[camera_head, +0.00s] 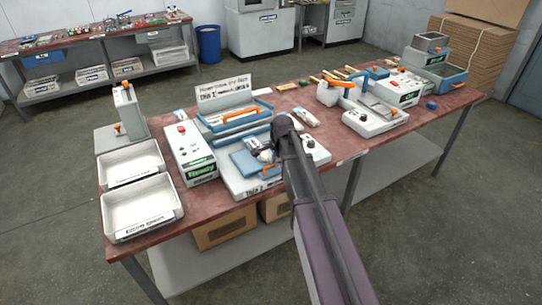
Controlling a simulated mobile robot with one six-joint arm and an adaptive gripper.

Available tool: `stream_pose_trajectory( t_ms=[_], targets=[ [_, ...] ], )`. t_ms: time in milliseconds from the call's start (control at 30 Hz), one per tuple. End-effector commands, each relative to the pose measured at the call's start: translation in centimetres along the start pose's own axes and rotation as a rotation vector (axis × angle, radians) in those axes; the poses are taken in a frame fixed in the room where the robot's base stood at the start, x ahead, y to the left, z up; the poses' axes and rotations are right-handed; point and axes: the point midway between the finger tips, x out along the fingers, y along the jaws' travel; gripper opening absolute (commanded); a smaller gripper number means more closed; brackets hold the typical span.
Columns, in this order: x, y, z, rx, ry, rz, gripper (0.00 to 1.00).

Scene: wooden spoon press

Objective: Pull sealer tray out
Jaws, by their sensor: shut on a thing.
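A flat blue sealer tray (243,164) rests on a light grey sealer base (240,186) at the front middle of the table. An orange handle (268,171) shows at the tray's right front side. My gripper (264,156) is low over the tray's right side, beside the handle, and is shut on the tray, it seems at the handle. The fingertips are small and partly hidden, so the exact contact is not clear. My dark arm covers part of the machine's right side.
A white control box (190,152) with a red button stands left of the sealer. Two white bins (140,208) are at the table's left end. Behind are a blue tray with an orange handle (240,115) and a sign (224,92). Another sealer (375,118) stands to the right.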

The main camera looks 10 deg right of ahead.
Motion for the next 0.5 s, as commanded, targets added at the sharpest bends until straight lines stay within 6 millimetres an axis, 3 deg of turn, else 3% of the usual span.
stream_pose_trajectory(
  t_ms=[67,367,400,500],
  targets=[
    [-0.14,0.80,0.07,0.001,0.000,0.001,0.00],
    [-0.15,1.06,0.01,0.000,0.000,0.006,0.00],
    [-0.15,1.08,0.01,0.000,0.000,0.007,0.23],
    [-0.14,1.07,-0.01,0.000,0.001,0.006,0.51]
  ],
)
